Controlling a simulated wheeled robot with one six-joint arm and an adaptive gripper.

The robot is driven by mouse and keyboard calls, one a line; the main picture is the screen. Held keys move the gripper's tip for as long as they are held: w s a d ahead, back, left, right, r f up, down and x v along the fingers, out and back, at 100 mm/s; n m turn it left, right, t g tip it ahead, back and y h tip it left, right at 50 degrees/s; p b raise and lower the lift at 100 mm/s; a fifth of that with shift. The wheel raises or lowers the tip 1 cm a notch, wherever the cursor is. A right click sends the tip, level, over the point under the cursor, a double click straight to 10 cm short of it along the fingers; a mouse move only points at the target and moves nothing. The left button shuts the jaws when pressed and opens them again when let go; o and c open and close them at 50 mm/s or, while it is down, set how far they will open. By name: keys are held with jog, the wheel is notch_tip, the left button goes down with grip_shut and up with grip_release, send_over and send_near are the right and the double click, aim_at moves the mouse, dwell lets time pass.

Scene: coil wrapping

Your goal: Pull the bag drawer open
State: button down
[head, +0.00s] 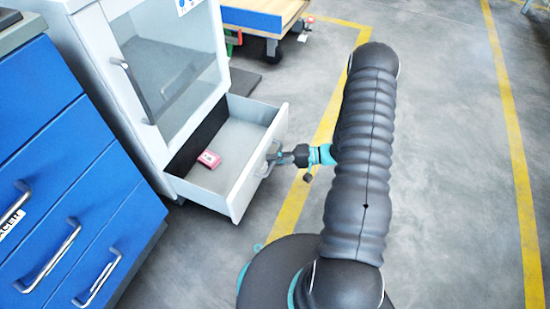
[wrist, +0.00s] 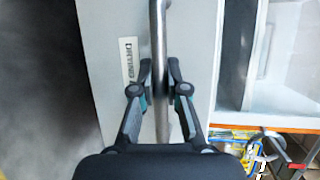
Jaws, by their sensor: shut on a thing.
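The drawer (head: 238,178) at the bottom of a white cabinet is pulled out, and its inside shows in the head view. A small pink-red item (head: 209,159) lies on its floor. My gripper (head: 277,156) is at the drawer front and shut on its bar handle. In the wrist view the two fingers (wrist: 159,85) close on either side of the grey handle bar (wrist: 158,35). A white label with dark letters (wrist: 128,62) is on the light drawer front (wrist: 105,90), left of the handle. The label is partly hidden by a finger.
A blue drawer cabinet (head: 60,170) with bar handles stands at the left. The white cabinet's glazed door (head: 165,60) is above the drawer. A wooden-topped cart (head: 262,12) stands behind. Grey floor with yellow lines (head: 450,130) is clear at the right.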

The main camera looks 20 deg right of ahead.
jog(key=c, duration=1.2)
grip_release()
jog(key=v, duration=1.2)
jog(key=shift+s, duration=0.1)
